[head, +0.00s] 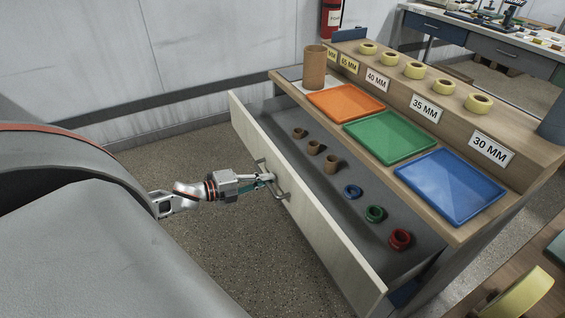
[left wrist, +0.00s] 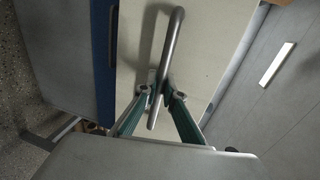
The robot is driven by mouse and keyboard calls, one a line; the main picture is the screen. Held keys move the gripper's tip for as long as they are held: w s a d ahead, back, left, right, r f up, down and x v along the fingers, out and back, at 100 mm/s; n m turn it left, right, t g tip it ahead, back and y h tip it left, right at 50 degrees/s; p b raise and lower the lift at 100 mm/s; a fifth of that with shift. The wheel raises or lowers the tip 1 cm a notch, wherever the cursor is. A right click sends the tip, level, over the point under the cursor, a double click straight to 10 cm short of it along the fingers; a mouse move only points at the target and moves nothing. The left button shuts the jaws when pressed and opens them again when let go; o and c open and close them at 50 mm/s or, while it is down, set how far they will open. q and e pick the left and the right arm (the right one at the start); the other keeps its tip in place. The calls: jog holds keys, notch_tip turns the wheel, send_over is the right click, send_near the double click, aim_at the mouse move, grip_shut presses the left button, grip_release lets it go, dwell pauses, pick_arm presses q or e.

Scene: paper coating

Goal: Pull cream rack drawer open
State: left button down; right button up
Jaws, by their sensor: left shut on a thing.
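The cream rack drawer (head: 300,213) is pulled out from under the wooden rack top. Brown cores and blue, green and red rings lie inside it. Its metal handle (head: 279,184) is on the drawer front. My left gripper (head: 268,180) is at the handle, shut on it. In the left wrist view the curved handle (left wrist: 172,50) runs between the fingers of the left gripper (left wrist: 158,95), against the cream front (left wrist: 205,60). My right gripper is not in view.
Orange (head: 345,101), green (head: 389,137) and blue (head: 450,186) trays lie on the rack top, with a brown cylinder (head: 314,68) at its far end. Yellow tape rolls (head: 478,102) stand on the raised shelf behind size labels. The floor (head: 240,255) before the drawer is clear.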

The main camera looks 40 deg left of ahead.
pick_arm(q)
jog(key=f+p+v, duration=0.2)
jog(key=v, duration=0.9)
jog(key=shift+s+f, duration=0.2)
jog(key=shift+s, duration=0.15)
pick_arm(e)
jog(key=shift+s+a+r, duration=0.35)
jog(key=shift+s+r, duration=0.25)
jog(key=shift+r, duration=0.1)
pick_arm(q)
jog(key=shift+a, duration=0.15)
jog(key=c, duration=2.2)
grip_release()
jog(key=shift+o, duration=0.2)
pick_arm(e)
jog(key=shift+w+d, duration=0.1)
pick_arm(q)
jog(key=v, duration=1.2)
